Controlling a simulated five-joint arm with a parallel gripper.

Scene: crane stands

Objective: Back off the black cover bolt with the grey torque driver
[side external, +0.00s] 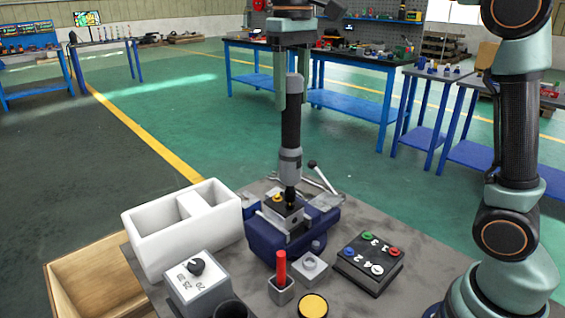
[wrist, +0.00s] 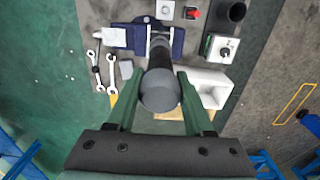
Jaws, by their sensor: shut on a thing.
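The grey torque driver (side external: 291,125), with a black grip band, stands upright in the side view. My gripper (side external: 292,88) is shut around its upper grey end. In the wrist view my gripper's two green fingers (wrist: 159,88) flank the driver's round grey cap (wrist: 160,97). The driver's black tip points down at a grey and black block (side external: 287,213) clamped in the dark blue vise (side external: 268,236). The tip meets the block's top in the picture, but contact is not clear. A yellow bolt head (side external: 277,197) shows beside it. The black cover bolt is not visible, possibly hidden beneath the tip.
A white two-part bin (side external: 160,245) is left of the vise. A dial box (side external: 197,282), red-handled holder (side external: 281,275), yellow button (side external: 313,306) and button box (side external: 368,264) stand in front. Wrenches (wrist: 110,75) lie behind the vise. Table space near the right front is bare.

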